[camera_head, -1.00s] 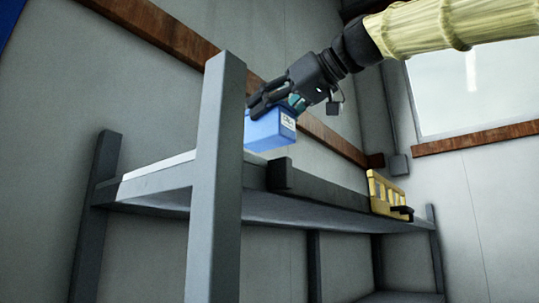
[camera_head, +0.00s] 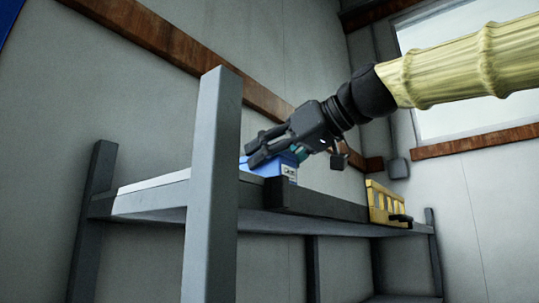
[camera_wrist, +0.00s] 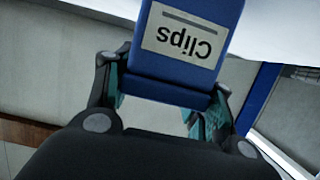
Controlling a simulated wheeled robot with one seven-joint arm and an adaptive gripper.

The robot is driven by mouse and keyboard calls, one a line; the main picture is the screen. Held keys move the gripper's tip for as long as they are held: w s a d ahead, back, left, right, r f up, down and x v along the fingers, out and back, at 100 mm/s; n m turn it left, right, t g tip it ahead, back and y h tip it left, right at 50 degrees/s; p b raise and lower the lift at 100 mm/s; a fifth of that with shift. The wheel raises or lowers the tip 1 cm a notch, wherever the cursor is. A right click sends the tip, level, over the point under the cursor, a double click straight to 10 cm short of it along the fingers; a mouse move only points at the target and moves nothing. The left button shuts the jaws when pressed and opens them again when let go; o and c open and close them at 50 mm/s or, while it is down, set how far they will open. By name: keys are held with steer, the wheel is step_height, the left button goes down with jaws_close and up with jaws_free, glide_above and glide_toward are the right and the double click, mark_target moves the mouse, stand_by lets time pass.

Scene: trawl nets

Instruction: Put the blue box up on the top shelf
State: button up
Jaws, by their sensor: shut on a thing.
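The blue box (camera_head: 277,162) is at the top shelf (camera_head: 160,200), just behind the shelf's front edge. Its lower part is hidden behind the dark edge piece, so I cannot tell whether it touches the shelf. My gripper (camera_head: 270,150) reaches in from the right and is shut on the box. In the wrist view the blue box (camera_wrist: 180,73) fills the upper middle, with a white label reading "Clips" upside down. The gripper's fingers (camera_wrist: 165,108) lie on both sides of it.
A grey upright post (camera_head: 212,190) stands close to the left of the box. A dark bar (camera_head: 320,203) runs along the shelf front. A yellow item (camera_head: 383,203) stands at the shelf's right end. A white surface (camera_head: 155,181) lies at the left.

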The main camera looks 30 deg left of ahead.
steer(key=shift+a, duration=0.1)
steer(key=shift+f, duration=0.1)
steer(key=o, duration=1.3)
steer(key=shift+r, duration=0.2)
steer(key=shift+d+f+b, duration=0.1)
steer(key=shift+d+b, duration=0.2)
steer(key=shift+d, duration=0.1)
steer(key=b+v, duration=0.4)
steer(key=v, duration=0.7)
steer(key=shift+d+r, duration=0.15)
steer(key=shift+r, duration=0.05)
